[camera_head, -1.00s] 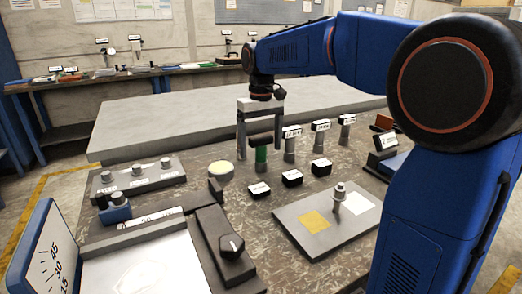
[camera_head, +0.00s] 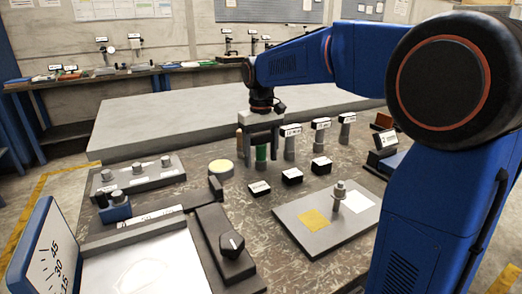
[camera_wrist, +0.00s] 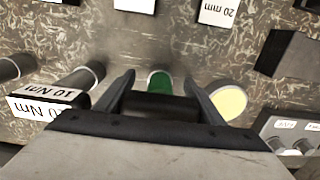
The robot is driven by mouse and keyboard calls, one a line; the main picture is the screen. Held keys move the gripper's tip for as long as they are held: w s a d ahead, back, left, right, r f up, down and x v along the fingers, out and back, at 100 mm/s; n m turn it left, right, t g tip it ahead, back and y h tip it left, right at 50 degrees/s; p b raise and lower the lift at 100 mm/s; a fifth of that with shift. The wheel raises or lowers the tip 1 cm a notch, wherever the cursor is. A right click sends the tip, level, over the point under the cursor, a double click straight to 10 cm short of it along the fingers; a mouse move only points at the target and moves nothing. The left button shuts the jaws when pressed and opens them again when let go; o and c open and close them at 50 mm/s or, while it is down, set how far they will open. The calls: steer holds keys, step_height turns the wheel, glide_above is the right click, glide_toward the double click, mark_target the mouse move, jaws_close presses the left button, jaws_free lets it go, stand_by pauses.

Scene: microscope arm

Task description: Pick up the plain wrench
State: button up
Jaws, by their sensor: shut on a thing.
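The wrench with the green handle (camera_head: 261,153) stands upright under my gripper (camera_head: 262,138) in the head view; I take it as the plain wrench, as no label plate shows on it. In the wrist view its green part (camera_wrist: 159,82) shows between the two fingers of my gripper (camera_wrist: 160,90), behind a dark crossbar. The gripper is shut on it, though the fingers hide much of the contact. I cannot tell whether its foot is clear of the table.
Labelled upright wrenches (camera_head: 290,145) stand close to the right. Black labelled blocks (camera_head: 292,177) and a plate with a bolt (camera_head: 325,222) lie nearer. A round cream-topped disc (camera_head: 221,169) is at left. A brown upright piece (camera_head: 239,140) shows beside the gripper.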

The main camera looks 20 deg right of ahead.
mark_target(261, 134)
step_height(261, 134, up, 10)
stand_by(0.6)
